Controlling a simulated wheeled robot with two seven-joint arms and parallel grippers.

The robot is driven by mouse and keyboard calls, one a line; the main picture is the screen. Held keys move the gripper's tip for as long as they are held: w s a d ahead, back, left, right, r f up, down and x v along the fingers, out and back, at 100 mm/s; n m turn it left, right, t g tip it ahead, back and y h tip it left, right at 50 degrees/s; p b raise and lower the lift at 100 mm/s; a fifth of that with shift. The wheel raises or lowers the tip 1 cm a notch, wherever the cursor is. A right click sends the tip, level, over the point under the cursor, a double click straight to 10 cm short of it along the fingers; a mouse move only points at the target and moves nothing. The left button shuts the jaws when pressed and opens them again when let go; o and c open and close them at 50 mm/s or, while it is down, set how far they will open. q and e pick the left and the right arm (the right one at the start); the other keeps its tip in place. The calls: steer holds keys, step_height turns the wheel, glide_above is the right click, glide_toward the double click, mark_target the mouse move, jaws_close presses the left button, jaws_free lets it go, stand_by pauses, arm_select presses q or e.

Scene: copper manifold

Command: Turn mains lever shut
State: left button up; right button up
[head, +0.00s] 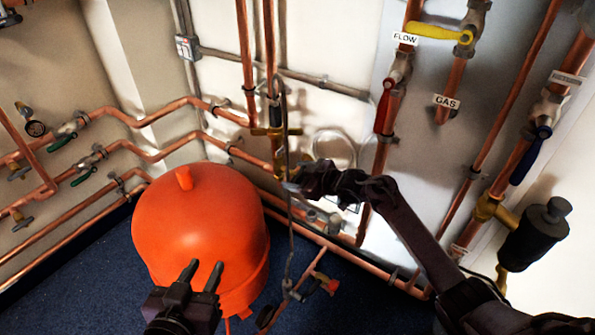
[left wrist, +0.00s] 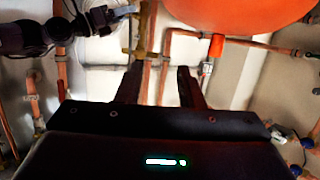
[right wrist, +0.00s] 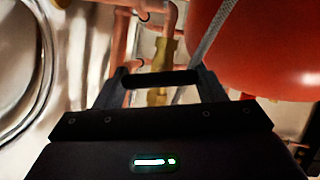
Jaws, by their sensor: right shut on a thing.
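My right gripper (head: 291,187) reaches in from the right to the pipes in the middle of the wall. In the right wrist view its fingers (right wrist: 160,82) are shut on a dark lever handle (right wrist: 160,78) that lies crosswise between them. A brass valve body (right wrist: 157,58) on a copper pipe shows just behind the handle. In the head view the gripper hides the handle, and no label naming it is readable. My left gripper (head: 201,276) is open and empty in front of the orange vessel. Its spread fingers (left wrist: 160,88) also show in the left wrist view.
The orange vessel (head: 190,230) stands left of the right gripper. A braided hose (head: 289,240) hangs beside that gripper. Yellow (head: 436,31), red (head: 383,110) and blue (head: 530,160) levers sit on pipes to the right. Green levers (head: 62,142) are at the left. Blue floor (head: 90,285) is clear at lower left.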

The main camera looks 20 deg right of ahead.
steer(key=shift+m+p, duration=0.4)
steer(key=shift+p, duration=0.1)
steer(key=shift+m+g+y+p, duration=0.4)
steer(key=shift+p, duration=0.05)
arm_select(q)
steer(key=s+a+f+g+y, duration=0.2)
steer(key=s+f+g, duration=0.6)
steer(key=f, duration=0.5)
steer(key=shift+s+a+y, duration=0.35)
steer(key=shift+s+y, duration=0.25)
steer(key=shift+s, duration=0.65)
arm_select(e)
steer(key=shift+m, duration=0.3)
arm_select(q)
steer(key=shift+a, duration=0.1)
arm_select(e)
steer(key=shift+y, duration=0.3)
steer(key=o, duration=1)
